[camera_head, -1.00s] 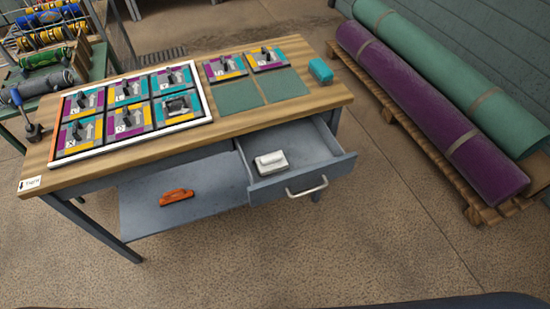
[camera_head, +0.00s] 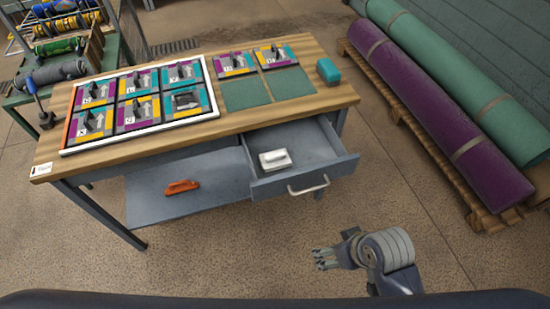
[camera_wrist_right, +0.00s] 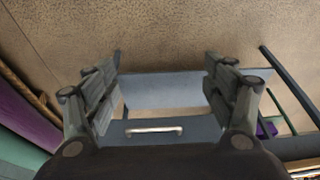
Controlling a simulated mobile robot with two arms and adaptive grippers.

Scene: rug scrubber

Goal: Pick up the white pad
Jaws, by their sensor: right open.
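The white pad (camera_head: 275,160) has a handle on top and lies in the open drawer (camera_head: 335,168) of the workbench, towards its left side. My right gripper (camera_head: 318,259) is in front of the drawer, over the floor, apart from the pad and the drawer handle (camera_head: 308,187). In the right wrist view its two fingers are spread wide with nothing between them (camera_wrist_right: 160,88). A pale drawer handle (camera_wrist_right: 154,130) shows below them there. I cannot make out the pad in that view. My left gripper is not in view.
An orange tool (camera_head: 182,187) lies on the lower shelf (camera_head: 225,178). The bench top holds a framed panel of tiles (camera_head: 140,105), green squares (camera_head: 245,94) and a teal block (camera_head: 328,71). Rolled rugs (camera_head: 440,110) lie on a pallet at right. The floor before the bench is clear.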

